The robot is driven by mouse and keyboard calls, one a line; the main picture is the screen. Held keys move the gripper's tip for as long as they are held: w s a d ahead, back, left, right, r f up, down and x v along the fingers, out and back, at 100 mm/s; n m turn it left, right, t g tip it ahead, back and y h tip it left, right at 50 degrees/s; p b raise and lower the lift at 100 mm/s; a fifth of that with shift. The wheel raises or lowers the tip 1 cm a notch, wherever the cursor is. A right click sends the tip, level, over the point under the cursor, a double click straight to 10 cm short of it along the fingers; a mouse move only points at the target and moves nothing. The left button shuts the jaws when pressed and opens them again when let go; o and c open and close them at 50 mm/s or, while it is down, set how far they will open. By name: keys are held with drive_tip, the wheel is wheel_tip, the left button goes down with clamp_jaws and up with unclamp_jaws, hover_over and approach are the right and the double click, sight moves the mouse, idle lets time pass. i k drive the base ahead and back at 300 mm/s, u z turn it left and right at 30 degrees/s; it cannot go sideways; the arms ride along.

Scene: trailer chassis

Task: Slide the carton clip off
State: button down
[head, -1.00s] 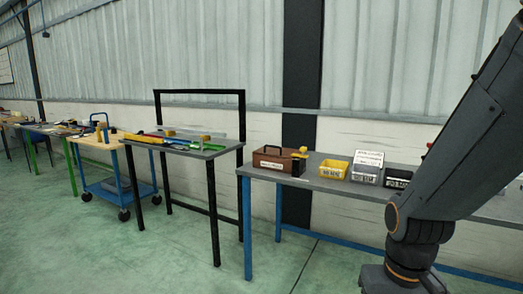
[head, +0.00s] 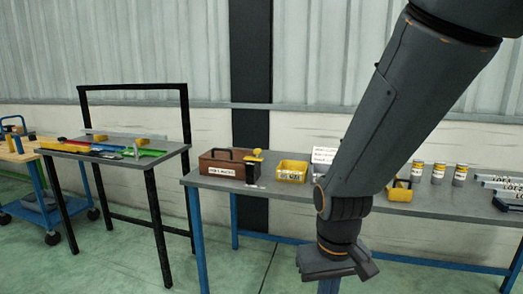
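I cannot make out a carton or a clip on it in the head view; at this distance small parts are too fine to tell, and my arm covers part of the bench. My gripper (head: 338,268) is at the lower end of my arm, in front of the blue-legged bench (head: 222,186) and below its top in the picture. Its fingers do not show clearly. It appears apart from everything on the bench.
A black-framed table (head: 165,152) stands left. Green floor (head: 120,265) is clear.

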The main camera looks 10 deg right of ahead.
sight(257, 151)
drive_tip(key=z, duration=0.3)
drive_tip(key=i, duration=0.45)
drive_tip(key=z, duration=0.4)
